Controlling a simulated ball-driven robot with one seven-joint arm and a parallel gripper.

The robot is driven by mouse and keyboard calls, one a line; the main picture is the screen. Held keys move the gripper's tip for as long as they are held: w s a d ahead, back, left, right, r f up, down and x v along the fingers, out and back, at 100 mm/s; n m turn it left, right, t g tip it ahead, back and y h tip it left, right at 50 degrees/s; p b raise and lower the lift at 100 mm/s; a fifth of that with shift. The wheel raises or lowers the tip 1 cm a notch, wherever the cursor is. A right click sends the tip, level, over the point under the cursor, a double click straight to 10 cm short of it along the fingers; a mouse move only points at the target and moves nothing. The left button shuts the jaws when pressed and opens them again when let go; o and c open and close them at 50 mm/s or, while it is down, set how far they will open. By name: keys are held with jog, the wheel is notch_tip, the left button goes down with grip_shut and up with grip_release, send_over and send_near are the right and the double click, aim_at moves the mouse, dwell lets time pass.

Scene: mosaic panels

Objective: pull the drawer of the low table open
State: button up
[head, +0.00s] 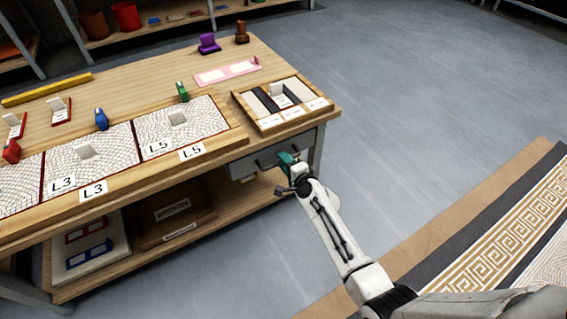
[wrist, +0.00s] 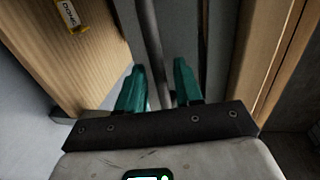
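The low table (head: 262,58) has a wooden top. Its grey drawer front (head: 262,160) sits under the top's near edge at the right end. It looks in line with the table's front, but my gripper partly covers it. My gripper (head: 288,160) is at the right part of this front. In the wrist view its two teal fingers (wrist: 158,85) stand apart. A long grey bar (wrist: 150,45), apparently the drawer handle, runs between them, with gaps visible on both sides. I cannot tell whether either finger touches it.
Mosaic panels (head: 185,129) and a wooden tray (head: 285,101) lie on the table. A lower shelf (head: 225,212) holds a brown box (head: 172,212) and a white panel (head: 90,248). Open grey floor (head: 420,90) lies to the right, with a patterned mosaic strip (head: 500,235) beyond my arm.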

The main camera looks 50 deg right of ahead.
jog(key=shift+w+d+f, duration=0.1)
jog(key=shift+w+f, duration=0.05)
jog(key=shift+w, duration=0.35)
grip_shut()
dwell(0.3)
